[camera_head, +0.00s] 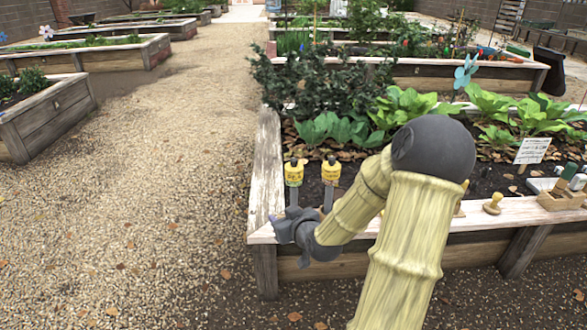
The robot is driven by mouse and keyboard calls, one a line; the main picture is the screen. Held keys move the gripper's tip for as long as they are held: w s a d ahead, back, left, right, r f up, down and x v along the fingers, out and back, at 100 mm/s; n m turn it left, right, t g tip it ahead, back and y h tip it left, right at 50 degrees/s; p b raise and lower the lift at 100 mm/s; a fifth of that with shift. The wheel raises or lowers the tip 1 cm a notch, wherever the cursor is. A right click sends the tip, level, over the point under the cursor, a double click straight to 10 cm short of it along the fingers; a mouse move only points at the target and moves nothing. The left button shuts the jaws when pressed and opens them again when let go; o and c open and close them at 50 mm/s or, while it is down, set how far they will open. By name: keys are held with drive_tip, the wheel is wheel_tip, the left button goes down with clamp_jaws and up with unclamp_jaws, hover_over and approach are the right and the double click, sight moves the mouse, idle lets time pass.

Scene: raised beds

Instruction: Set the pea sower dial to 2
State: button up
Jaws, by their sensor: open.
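Two yellow labelled sower-like pieces with dark tops stand upright at the near-left corner of the nearest raised bed: a left one (294,173) and a right one (331,170). Their labels are too small to read surely, so I cannot tell which is the pea sower. No dial or its setting can be made out. My gripper (284,228) is open at the bed's corner, in front of and below the two pieces. It looks apart from their yellow heads, and it and my arm hide part of their lower ends.
The nearest raised bed's pale rim (264,180) runs along the left and front. Leafy plants (345,128) grow behind the sowers. A small wooden knob (492,204), a wooden block (562,198) and a white sign (532,151) are at right.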

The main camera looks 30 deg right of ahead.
drive_tip(key=s+d+r+m+t+h, duration=0.1)
drive_tip(key=d+r+t, duration=0.1)
drive_tip(key=d, duration=0.2)
drive_tip(key=d+r+m+t+h+b, duration=0.1)
drive_tip(key=d+r+t+h, duration=0.1)
drive_tip(key=d, duration=0.3)
drive_tip(key=shift+s+r, duration=0.35)
drive_tip(key=shift+r, duration=0.05)
